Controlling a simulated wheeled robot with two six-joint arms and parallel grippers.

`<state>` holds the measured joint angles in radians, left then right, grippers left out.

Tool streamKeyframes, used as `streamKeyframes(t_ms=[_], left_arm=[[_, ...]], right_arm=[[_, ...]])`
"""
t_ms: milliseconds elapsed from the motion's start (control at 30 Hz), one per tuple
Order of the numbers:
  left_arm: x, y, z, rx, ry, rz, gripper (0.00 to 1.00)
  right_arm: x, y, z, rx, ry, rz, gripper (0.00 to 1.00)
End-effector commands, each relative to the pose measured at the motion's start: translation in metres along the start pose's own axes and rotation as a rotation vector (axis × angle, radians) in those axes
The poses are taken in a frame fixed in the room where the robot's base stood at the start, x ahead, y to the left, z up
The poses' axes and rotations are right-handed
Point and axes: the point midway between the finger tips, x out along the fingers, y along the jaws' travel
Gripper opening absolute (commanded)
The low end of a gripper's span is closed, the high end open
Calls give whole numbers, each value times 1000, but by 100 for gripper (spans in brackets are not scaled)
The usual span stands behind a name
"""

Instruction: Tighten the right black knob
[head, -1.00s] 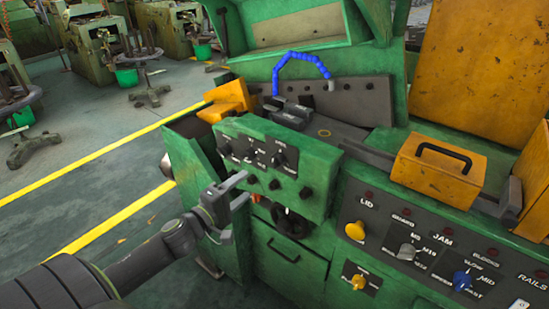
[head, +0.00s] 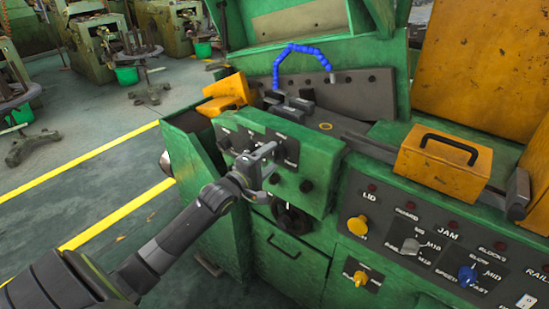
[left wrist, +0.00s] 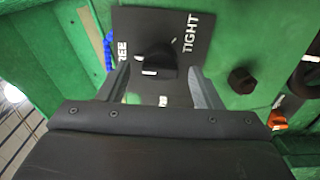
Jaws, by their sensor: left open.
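A black knob (left wrist: 155,58) sits on a dark label plate (left wrist: 180,22) with the words TIGHT and, partly covered, FREE. In the left wrist view it lies between the two fingers of my left gripper (left wrist: 160,88), with a gap to each finger. In the head view my left gripper (head: 272,160) is open and empty in front of the right part of the small green control box (head: 322,165), and it hides part of the plate and its knobs. I cannot tell whether the fingertips reach past the knob. My right gripper is not in view.
A round dark knob (left wrist: 241,80) is right of the fingers in the left wrist view. Below the box is a dark handwheel (head: 292,218). At right, a panel carries a yellow knob (head: 357,225) and a blue knob (head: 467,275).

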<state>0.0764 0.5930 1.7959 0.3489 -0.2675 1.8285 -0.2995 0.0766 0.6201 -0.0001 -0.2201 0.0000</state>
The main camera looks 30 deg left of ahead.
Motion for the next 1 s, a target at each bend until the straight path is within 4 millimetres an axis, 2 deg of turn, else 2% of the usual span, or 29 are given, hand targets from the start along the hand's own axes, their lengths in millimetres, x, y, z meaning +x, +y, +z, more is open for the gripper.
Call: streamKeyframes(t_ms=[200,567,900,1000], left_arm=[[22,0,0,0,1,0,59],[26,0,0,0,1,-1,59],[26,0,0,0,1,-1,16],[26,0,0,2,1,-1,14]], right_arm=[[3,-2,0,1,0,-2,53],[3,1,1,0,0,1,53],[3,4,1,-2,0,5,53],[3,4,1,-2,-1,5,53]])
